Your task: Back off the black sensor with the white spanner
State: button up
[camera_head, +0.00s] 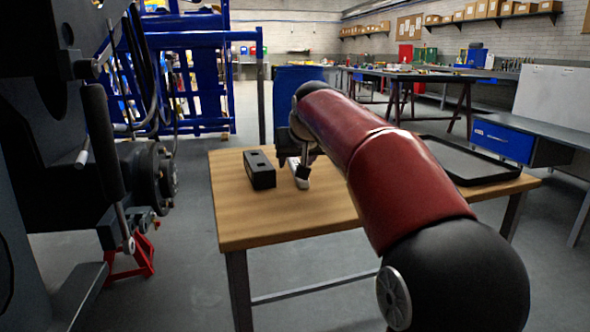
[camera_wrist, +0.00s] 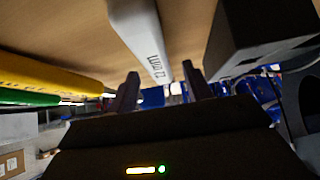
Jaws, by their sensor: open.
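The white spanner (camera_head: 300,180) is on the wooden table, close to a black block. In the wrist view its white handle (camera_wrist: 147,42), printed with what looks like "12 mm", runs between my two fingers. My gripper (camera_head: 304,165) is low over the table at the spanner. In the wrist view my gripper (camera_wrist: 160,78) is open, with a finger on either side of the handle and gaps visible. Whether the fingers touch it cannot be told. I cannot make out the black sensor for certain among the dark parts of the chassis (camera_head: 120,150) at the left.
The black block (camera_head: 262,172) stands left of the spanner on the wooden table (camera_head: 240,222); it also shows in the wrist view (camera_wrist: 228,45). A black tray (camera_head: 500,177) lies at the table's right. Yellow (camera_wrist: 45,75) and green items show at the wrist view's left. Floor separates table and chassis.

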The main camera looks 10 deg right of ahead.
jog(key=shift+w+f, duration=0.3)
grip_shut()
jog(key=shift+r, duration=0.1)
notch_tip(320, 180, up, 20)
jog(key=p, duration=0.9)
jog(key=c, duration=0.6)
grip_release()
grip_shut()
